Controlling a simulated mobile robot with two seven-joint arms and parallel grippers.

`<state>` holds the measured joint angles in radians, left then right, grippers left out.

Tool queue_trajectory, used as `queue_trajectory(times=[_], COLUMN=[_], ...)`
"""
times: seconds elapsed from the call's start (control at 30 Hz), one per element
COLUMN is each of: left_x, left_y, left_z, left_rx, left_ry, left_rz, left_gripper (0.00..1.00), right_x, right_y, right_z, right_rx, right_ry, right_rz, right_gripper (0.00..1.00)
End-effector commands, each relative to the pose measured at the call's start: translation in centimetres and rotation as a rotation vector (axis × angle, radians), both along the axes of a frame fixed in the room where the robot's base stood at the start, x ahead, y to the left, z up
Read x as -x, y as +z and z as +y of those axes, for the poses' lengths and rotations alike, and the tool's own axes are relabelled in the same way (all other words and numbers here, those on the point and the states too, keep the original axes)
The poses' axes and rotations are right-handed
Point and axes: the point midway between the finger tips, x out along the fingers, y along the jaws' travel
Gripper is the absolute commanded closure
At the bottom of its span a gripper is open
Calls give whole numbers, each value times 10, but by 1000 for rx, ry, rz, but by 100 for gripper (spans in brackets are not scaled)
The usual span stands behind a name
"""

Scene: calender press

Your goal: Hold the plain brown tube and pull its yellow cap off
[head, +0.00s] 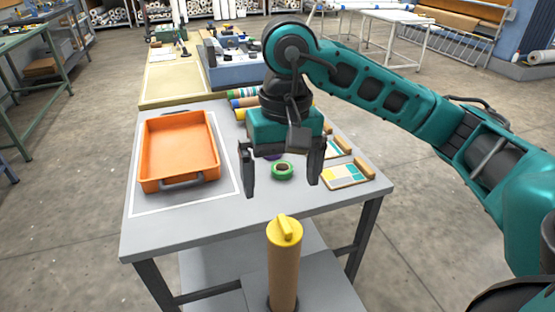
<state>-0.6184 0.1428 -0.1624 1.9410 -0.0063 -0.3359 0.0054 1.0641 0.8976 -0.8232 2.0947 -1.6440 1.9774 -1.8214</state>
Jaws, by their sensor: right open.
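The plain brown tube (284,278) stands upright in front of the grey table, near the bottom middle of the head view. Its yellow cap (285,231), with a raised grip on top, sits on the tube's upper end. My right gripper (281,188) is open and empty, its fingers pointing down. In the picture it is above and beyond the cap, over the table, apart from the tube. My left gripper is not in view.
On the grey table (200,233), an orange tray (147,168) stands at the left. A green tape roll (283,171) and colour sample cards (345,177) lie behind and right of my gripper. Striped tubes (243,103) lie farther back. The table's front strip is clear.

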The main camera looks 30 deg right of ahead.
Motion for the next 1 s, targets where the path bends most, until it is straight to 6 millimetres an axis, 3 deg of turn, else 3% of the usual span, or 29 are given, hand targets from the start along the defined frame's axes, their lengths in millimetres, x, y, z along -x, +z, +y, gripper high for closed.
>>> queue_trajectory(times=[0.17, 0.7, 1.0], left_x=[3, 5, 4], left_y=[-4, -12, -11], left_z=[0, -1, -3], left_rx=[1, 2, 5], left_ry=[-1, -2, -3], left_rz=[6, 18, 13], left_gripper=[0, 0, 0], right_x=[-2, -1, -2], right_y=[-4, -100, -123], right_z=[-12, -10, -10], right_rx=[53, 48, 46], right_ry=[14, 14, 13], right_rz=[-17, -13, -18], right_gripper=[0, 0, 0])
